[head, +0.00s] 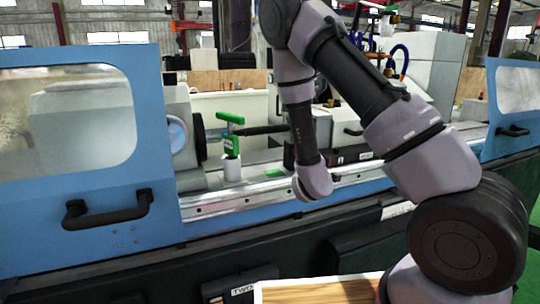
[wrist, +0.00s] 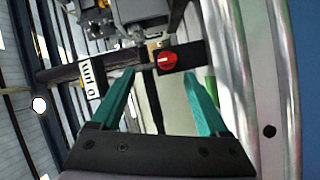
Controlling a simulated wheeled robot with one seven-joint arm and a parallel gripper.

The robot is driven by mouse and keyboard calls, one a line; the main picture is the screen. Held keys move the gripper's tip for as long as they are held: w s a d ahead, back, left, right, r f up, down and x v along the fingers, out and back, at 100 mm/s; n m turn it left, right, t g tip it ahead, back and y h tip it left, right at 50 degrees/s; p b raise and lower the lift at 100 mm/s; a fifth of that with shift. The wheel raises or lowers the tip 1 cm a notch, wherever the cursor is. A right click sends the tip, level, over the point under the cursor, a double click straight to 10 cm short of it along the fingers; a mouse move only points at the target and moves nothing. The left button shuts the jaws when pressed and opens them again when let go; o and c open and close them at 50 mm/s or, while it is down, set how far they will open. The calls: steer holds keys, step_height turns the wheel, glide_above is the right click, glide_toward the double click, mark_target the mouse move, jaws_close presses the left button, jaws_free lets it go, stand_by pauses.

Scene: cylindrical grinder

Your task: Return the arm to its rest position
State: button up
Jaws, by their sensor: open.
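My arm rises from the lower right in the head view, bends at the top and comes down in front of the blue grinder, ending at a grey wrist joint (head: 312,185). My gripper's fingers cannot be made out there. In the wrist view my gripper (wrist: 160,74) shows two teal fingers spread apart with nothing held between them. A red round knob (wrist: 167,59) on a dark bar appears beyond the fingertips, with no visible contact.
The grinder's left blue door (head: 90,150) and right blue door (head: 515,105) flank an open middle. A green part (head: 231,143) stands on a white cylinder (head: 232,169) left of my wrist. A wooden-topped surface (head: 320,293) lies at the bottom, close to my arm.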

steer(key=s+d+r+m+g+y, duration=0.2)
steer(key=s+r+m+g, duration=0.1)
steer(key=r+m, duration=0.4)
steer(key=s+d+r+m+g+y, duration=0.1)
steer(key=s+d+r+m+g, duration=0.15)
steer(key=r+m, duration=0.55)
steer(key=s+r+g, duration=0.1)
steer(key=s+r, duration=0.2)
steer(key=s, duration=0.5)
steer(key=s+d+r+m+g+y, duration=0.1)
steer(key=s+r, duration=0.3)
steer(key=s, duration=0.4)
steer(key=s+r+m+g, duration=0.1)
steer(key=s+r, duration=0.3)
steer(key=s, duration=0.4)
steer(key=shift+d+g, duration=0.4)
steer(key=shift+g, duration=0.05)
